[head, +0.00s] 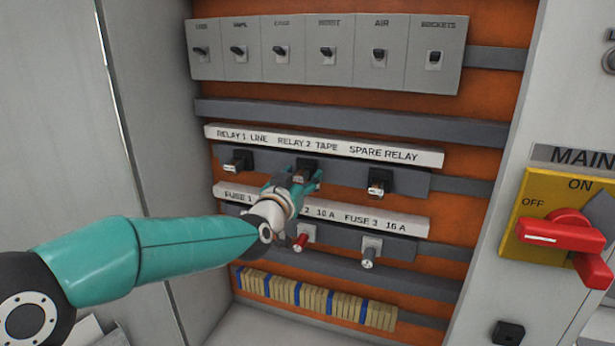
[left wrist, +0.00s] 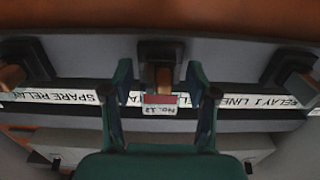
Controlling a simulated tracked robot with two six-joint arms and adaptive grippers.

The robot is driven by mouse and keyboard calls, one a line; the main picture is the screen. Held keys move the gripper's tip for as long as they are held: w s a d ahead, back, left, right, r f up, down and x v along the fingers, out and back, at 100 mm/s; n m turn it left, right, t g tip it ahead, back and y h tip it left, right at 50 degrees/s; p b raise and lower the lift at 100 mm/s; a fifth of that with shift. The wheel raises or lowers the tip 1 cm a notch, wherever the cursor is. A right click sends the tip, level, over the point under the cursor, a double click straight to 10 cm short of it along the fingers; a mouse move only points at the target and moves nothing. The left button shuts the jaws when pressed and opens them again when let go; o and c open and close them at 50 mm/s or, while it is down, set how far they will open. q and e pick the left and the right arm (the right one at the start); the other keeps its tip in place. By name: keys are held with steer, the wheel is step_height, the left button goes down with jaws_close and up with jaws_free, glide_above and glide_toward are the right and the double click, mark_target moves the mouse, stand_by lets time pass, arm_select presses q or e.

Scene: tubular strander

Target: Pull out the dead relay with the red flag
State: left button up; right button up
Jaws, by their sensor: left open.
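The relay under the label RELAY 2 TAPE (head: 306,163) is a dark block in the middle of the relay row. In the left wrist view this relay (left wrist: 159,52) shows a red flag (left wrist: 158,99) above a white tag reading No. 12. My left gripper (head: 305,177) is open in front of it; its teal fingers (left wrist: 159,82) stand on either side of the relay, with visible gaps. Contact does not show. In the head view the gripper hides the relay's lower part and the flag. My right gripper is not in view.
The relay 1 (head: 238,161) and the spare relay (head: 380,182) sit on either side. Switches (head: 328,55) are above; a red fuse (head: 302,240) and a grey fuse (head: 369,252) are below. A red main switch handle (head: 560,232) juts out at right. The cabinet door (head: 145,110) stands at left.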

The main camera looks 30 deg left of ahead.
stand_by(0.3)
arm_select(q)
jaws_close()
steer(key=shift+s, duration=0.1)
steer(key=b+v, duration=0.1)
steer(key=v, duration=0.5)
stand_by(1.3)
steer(key=shift+f, duration=0.1)
stand_by(0.4)
